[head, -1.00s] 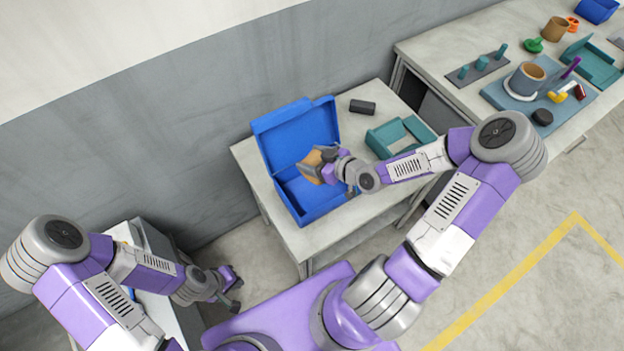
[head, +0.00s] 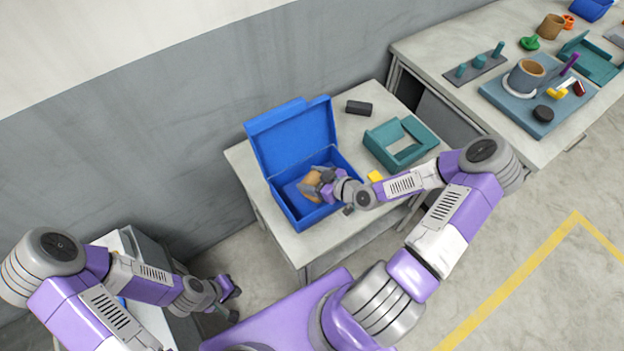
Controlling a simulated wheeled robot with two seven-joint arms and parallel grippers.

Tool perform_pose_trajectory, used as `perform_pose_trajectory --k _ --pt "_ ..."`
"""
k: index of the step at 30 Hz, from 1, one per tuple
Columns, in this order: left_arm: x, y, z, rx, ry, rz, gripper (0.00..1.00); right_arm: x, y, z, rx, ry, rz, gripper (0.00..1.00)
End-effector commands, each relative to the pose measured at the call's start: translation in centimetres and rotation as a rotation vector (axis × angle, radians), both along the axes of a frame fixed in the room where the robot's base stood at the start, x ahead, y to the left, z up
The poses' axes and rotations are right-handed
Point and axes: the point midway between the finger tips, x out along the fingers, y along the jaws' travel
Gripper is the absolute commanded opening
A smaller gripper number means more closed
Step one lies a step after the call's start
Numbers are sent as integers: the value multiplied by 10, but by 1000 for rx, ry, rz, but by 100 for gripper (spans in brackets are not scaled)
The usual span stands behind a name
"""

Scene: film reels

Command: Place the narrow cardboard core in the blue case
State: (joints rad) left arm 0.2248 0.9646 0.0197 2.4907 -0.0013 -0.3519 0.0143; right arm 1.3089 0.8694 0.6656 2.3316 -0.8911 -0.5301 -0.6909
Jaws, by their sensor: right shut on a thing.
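The blue case (head: 292,138) stands open on the small table, its lid tilted up at the back. My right gripper (head: 318,184) is shut on the brown cardboard core (head: 312,183). It holds the core inside the outline of the case's open body. The fingers partly cover the core, and I cannot tell whether it touches the case floor. My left gripper (head: 232,300) hangs at the lower left, away from the case. Its fingers look apart, with nothing seen between them.
A teal open box (head: 420,150) and a black block (head: 359,108) are on the small table (head: 350,222). A small yellow thing (head: 375,176) shows beside my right forearm. The long bench (head: 440,55) at right holds several parts.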

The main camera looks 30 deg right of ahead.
Motion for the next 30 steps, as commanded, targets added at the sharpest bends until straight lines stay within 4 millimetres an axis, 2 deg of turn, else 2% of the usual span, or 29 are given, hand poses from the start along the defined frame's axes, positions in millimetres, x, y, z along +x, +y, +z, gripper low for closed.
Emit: perform_pose_trajectory --k 8,9,13,24,30 --pt "0 0 -4 0 0 0 0 0 0 -4 0 -1 0 38" --pt "0 0 -2 0 0 0 0 0 0 -2 0 -1 0 73" --pt "0 0 -2 0 0 0 0 0 0 -2 0 0 0 93" --pt "0 0 2 0 0 0 0 0 0 3 0 0 0 93" --pt "0 0 11 0 0 0 0 -26 -14 17 -3 2 -5 93"
